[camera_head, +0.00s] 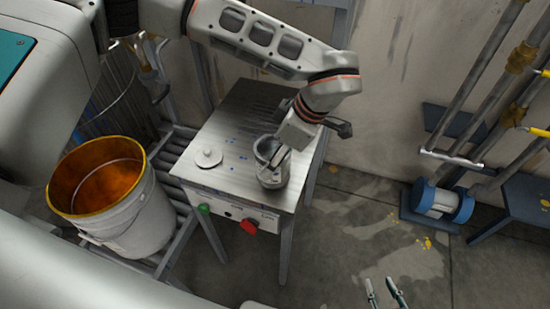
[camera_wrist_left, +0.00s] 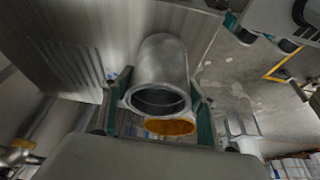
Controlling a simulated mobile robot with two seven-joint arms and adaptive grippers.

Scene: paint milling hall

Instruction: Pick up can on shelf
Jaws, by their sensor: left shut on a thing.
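A grey metal can (camera_head: 272,178) with an open top is at the right front of a small steel table (camera_head: 232,130). I cannot tell whether it rests on the top or is just above it. My left gripper (camera_head: 277,158) reaches down to it from the upper right, partly hiding it. In the left wrist view the can (camera_wrist_left: 162,72) lies between my left gripper's teal fingers (camera_wrist_left: 160,105), its mouth towards the camera, and the gripper is shut on it. My right gripper (camera_head: 385,292) is at the bottom edge, its fingertips apart with nothing between them.
A round lid with a knob (camera_head: 208,158) lies on the table. A white bucket (camera_head: 140,225), orange inside, stands on a roller rack to the left. The table front has a green button (camera_head: 204,209) and a red one (camera_head: 249,226). Pipes and a blue motor stand right; floor between is clear.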

